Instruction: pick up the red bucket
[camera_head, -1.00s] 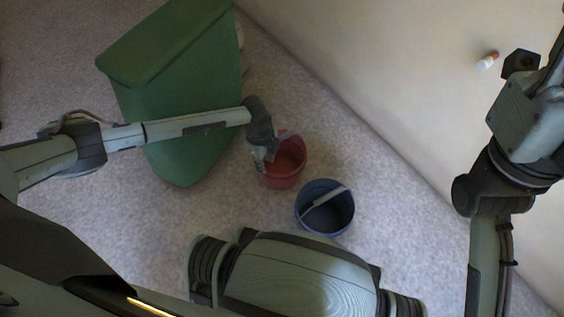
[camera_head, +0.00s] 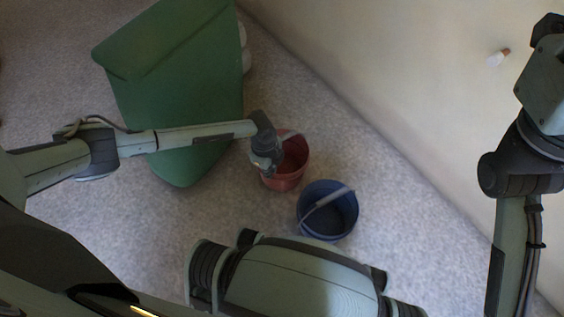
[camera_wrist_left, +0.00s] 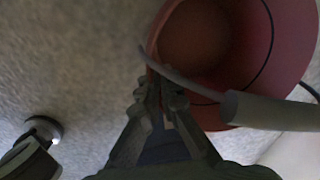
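The red bucket (camera_head: 297,175) stands upright on the floor beside the green bin, with its pale handle lying over to one side. In the left wrist view the red bucket (camera_wrist_left: 283,45) fills the upper right, and its handle grip (camera_wrist_left: 275,112) crosses the near rim. My left gripper (camera_head: 268,165) is at the bucket's left rim. In the left wrist view its fingertips (camera_wrist_left: 162,82) are close together at the rim and the handle's thin end. Whether they pinch anything is unclear. My right arm is at the right edge, its gripper out of view.
A blue bucket (camera_head: 328,225) with a pale handle stands just in front and right of the red one. A large green bin (camera_head: 185,90) stands at the left, under my left forearm. A pale wall (camera_head: 400,70) runs along the right. Floor between wall and buckets is clear.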

